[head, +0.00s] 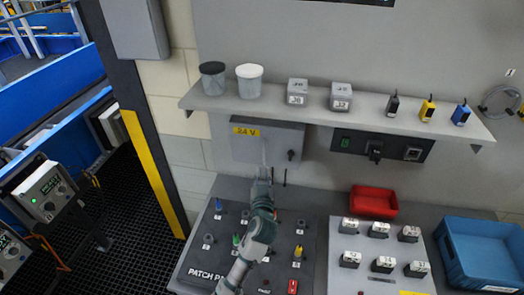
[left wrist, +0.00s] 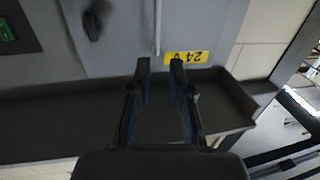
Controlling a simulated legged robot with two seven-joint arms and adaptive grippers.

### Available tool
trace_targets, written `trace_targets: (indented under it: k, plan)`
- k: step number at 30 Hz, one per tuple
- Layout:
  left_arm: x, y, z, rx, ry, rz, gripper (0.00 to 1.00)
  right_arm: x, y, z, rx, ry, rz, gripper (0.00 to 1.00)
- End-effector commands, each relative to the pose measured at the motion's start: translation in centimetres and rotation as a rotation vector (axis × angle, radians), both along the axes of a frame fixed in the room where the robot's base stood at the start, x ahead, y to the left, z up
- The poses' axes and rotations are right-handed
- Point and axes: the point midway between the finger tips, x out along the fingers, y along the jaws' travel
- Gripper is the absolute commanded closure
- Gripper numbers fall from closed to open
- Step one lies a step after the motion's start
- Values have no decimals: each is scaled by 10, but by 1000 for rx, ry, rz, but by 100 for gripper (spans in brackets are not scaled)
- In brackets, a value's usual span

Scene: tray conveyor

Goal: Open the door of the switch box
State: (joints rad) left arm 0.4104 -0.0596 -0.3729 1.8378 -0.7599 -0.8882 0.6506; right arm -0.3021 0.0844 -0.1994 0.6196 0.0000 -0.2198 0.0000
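The switch box (head: 275,143) is a grey wall box under the shelf, with a yellow 24 V label at its upper left. Its door looks closed. A thin upright bar handle (head: 265,151) is at the middle of the door, and a dark knob (head: 291,155) is right of it. My left gripper (head: 265,172) is in front of the door's lower part. The left wrist view shows the scene upside down: the gripper (left wrist: 160,64) is open and empty, and the bar (left wrist: 157,28) lines up with the gap between its fingertips. Whether they touch the door cannot be told. My right gripper is not visible.
The shelf (head: 330,114) above the box holds jars, small grey boxes and several coloured devices. Below are a patch panel (head: 199,261) with plugs, a red bin (head: 373,201) and a blue crate (head: 481,252). A dark socket strip (head: 350,144) is right of the box.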

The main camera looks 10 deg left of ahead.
Motion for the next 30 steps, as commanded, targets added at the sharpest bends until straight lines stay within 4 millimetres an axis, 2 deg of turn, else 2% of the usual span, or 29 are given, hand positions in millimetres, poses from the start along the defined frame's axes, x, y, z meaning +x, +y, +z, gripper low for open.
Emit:
trace_targets:
  k: [3, 9, 15, 21, 29, 30]
  plan:
    - [29, 3, 3, 6, 0, 1, 79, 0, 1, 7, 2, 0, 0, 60]
    - [74, 10, 3, 7, 0, 1, 79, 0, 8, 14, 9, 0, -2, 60]
    - [103, 16, 2, 5, -1, 0, 79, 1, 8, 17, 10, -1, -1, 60]
    - [114, 20, 1, 3, 0, -1, 79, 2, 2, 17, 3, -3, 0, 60]
    - [115, 21, 1, 2, -1, -1, 79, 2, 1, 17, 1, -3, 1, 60]
    - [115, 20, 1, 2, -1, -1, 89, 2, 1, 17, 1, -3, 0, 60]
